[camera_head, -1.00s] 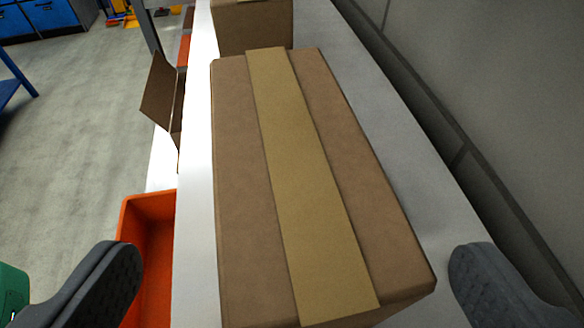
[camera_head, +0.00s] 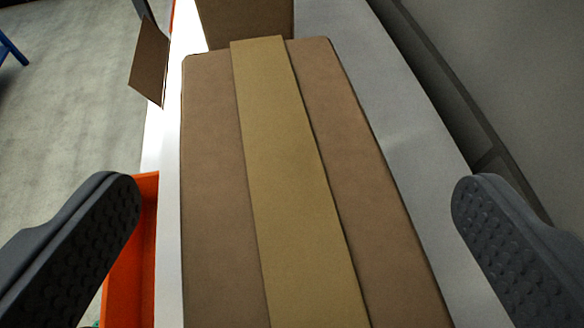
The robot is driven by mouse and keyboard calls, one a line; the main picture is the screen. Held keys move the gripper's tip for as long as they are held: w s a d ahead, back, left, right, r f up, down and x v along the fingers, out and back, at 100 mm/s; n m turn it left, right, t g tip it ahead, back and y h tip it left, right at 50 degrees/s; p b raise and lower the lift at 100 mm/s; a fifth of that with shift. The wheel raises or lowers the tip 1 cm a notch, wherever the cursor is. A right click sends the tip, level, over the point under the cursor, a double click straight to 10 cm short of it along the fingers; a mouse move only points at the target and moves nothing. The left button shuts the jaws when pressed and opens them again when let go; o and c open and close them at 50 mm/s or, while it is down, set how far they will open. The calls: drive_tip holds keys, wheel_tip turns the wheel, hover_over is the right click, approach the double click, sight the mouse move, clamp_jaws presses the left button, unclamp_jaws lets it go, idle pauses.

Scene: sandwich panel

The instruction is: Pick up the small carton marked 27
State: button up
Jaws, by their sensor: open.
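A brown taped carton (camera_head: 205,200) fills the middle of the view, its top face towards me, with a tan tape strip along its length. No number shows on the faces in view, so I cannot tell whether it is the one marked 27. My gripper (camera_head: 297,200) is open, with one dark padded finger to the left of the carton and one to the right. Nothing is between the fingers' pads and touching them that I can see. The carton's near end is cut off by the bottom edge of the picture.
Another brown carton (camera_head: 245,18) stands just beyond the first. An orange bin (camera_head: 132,265) sits at the left beside the white surface (camera_head: 168,215). A brown cardboard flap (camera_head: 149,62) sticks up at the upper left. A grey wall (camera_head: 500,70) runs along the right.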

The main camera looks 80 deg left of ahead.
drive_tip(key=shift+a+f, duration=0.25)
drive_tip(key=shift+a, duration=0.05)
drive_tip(key=c, duration=1.5)
drive_tip(key=shift+w+d+r, duration=0.1)
drive_tip(key=shift+r, duration=0.05)
drive_tip(key=shift+r, duration=0.15)
drive_tip(key=shift+s+r+b, duration=0.1)
drive_tip(key=shift+s+b, duration=0.45)
drive_tip(key=shift+b, duration=0.1)
drive_tip(key=shift+s+b, duration=1.3)
drive_tip(key=shift+s, duration=1.2)
drive_tip(key=shift+s+b, duration=1.9)
drive_tip(key=shift+s, duration=4.1)
drive_tip(key=shift+c, duration=0.3)
